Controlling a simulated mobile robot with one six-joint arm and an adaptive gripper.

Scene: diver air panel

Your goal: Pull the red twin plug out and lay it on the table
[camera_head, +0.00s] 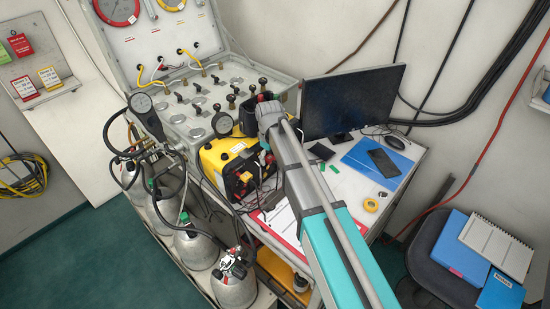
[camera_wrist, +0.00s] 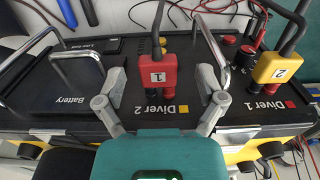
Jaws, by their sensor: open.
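The red twin plug (camera_wrist: 164,72), labelled 1, stands upright in the Diver 2 sockets of a black panel (camera_wrist: 75,110) in the wrist view. Its black cable rises from the top. My gripper (camera_wrist: 160,82) is open, with one finger on each side of the red plug and a gap to both sides. The panel belongs to the yellow box (camera_head: 215,157) in the head view, where my arm partly covers it. The white table (camera_head: 412,152) is right of the box. I cannot make out the red plug for sure in the head view.
A yellow plug (camera_wrist: 273,68), labelled 2, sits in Diver 1 to the right. Metal handles (camera_wrist: 75,60) rise from the panel. The table carries a monitor (camera_head: 352,100), a blue folder (camera_head: 372,163), a dark phone (camera_head: 384,162) and yellow tape (camera_head: 371,205). Little bare tabletop shows.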

